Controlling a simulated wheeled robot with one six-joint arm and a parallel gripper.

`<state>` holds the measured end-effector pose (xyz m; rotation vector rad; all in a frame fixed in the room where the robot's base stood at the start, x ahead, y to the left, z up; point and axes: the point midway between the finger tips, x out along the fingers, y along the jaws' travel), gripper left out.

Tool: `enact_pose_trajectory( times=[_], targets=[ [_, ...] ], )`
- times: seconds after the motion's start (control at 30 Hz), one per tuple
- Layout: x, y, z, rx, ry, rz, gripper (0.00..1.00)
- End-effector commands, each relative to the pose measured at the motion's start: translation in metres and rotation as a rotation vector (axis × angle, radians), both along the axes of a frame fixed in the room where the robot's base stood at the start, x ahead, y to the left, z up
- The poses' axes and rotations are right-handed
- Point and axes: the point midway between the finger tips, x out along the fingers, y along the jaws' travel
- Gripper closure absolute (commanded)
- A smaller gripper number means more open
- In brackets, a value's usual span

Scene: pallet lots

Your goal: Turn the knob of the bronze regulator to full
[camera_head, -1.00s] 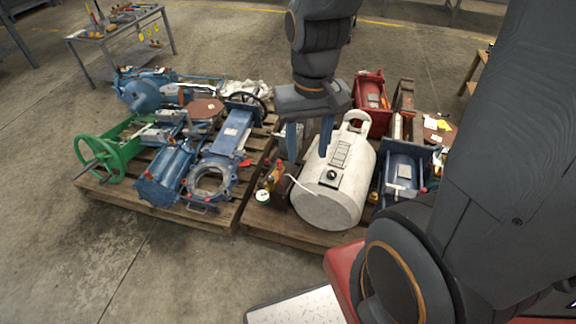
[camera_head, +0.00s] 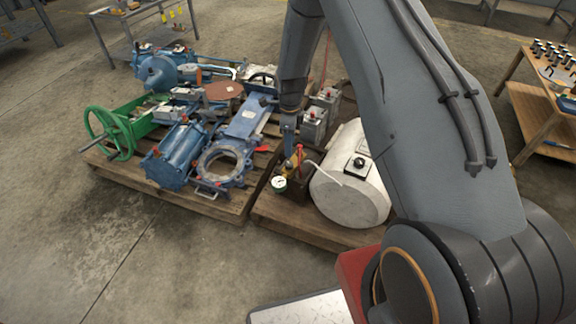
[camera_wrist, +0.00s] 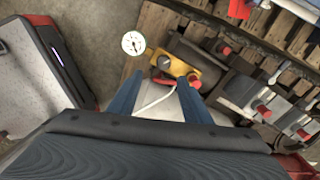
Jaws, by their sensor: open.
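The bronze regulator (camera_wrist: 179,68) shows in the wrist view as a yellow-brass body just beyond my fingertips. It has a grey round part and red parts on it; I cannot tell for sure which is the knob or how far it is turned. A white dial gauge (camera_wrist: 133,43) is to its left. In the head view the regulator (camera_head: 290,167) stands at the near left of the right pallet, with the gauge (camera_head: 278,183) low in front. My gripper (camera_wrist: 160,84) is open and empty, its blue fingers spread short of the regulator. In the head view my gripper (camera_head: 289,139) is partly hidden above it.
A white tank (camera_head: 340,203) stands close to the right of the regulator. Grey boxes with red caps (camera_head: 314,127) are behind it. The left pallet (camera_head: 226,205) holds blue valves and a green handwheel (camera_head: 110,133). Bare floor lies in front.

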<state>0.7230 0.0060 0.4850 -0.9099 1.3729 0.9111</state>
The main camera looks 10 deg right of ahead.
Motion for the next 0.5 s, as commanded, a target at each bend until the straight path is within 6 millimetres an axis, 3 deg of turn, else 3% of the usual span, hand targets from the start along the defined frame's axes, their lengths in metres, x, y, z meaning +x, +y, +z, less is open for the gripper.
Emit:
enact_pose_trajectory(
  times=[0.03, 0.5],
  targets=[
    [0.004, 0.0, -0.014, 0.0, 0.001, -0.038, 0.56],
    [0.009, 0.001, -0.075, -0.001, 0.001, -0.106, 0.56]
  ],
)
